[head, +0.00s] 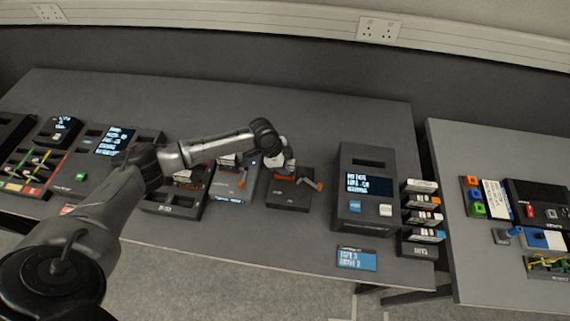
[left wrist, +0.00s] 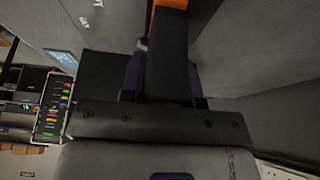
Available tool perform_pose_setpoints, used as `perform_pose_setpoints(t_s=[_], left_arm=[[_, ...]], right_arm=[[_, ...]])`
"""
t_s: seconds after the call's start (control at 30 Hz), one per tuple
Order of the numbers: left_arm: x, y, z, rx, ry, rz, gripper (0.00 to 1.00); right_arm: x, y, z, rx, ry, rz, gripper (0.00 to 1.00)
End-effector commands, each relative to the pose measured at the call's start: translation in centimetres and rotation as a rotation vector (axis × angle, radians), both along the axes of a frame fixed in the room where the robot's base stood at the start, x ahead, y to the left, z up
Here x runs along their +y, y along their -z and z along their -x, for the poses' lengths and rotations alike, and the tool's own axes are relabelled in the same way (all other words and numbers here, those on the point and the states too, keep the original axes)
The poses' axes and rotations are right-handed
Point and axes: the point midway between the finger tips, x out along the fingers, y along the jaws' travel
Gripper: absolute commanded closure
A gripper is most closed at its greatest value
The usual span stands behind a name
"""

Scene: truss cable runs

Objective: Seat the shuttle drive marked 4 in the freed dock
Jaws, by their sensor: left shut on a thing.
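My left gripper (head: 284,172) is over a dark dock unit (head: 288,197) near the middle of the table, pointing down. It is shut on an orange part at that dock. Orange (left wrist: 172,4) also shows at the far end of the dark fingers in the left wrist view. An orange lever (head: 313,184) sticks out at the dock's right side. The hand hides much of the dock, so I cannot tell what sits in it. I cannot read a 4 on any drive. Several drives (head: 422,203) stand in a rack at the table's right end. My right gripper is not in view.
A tall unit with a lit screen (head: 370,185) stands between the dock and the rack. Another dock (head: 233,184) with a lit label is close on the left. A blue display card (head: 357,259) lies at the front edge. The back of the table is clear.

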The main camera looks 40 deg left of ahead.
Motion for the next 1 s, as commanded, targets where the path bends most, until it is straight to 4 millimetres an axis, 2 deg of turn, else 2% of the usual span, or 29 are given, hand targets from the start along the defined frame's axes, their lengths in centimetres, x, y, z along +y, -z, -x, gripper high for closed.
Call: perform_pose_setpoints(t_s=[1.0], left_arm=[[-0.1,1.1,-0.1,-0.002,0.000,0.001,1.00]], right_arm=[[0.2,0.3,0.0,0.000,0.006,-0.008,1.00]])
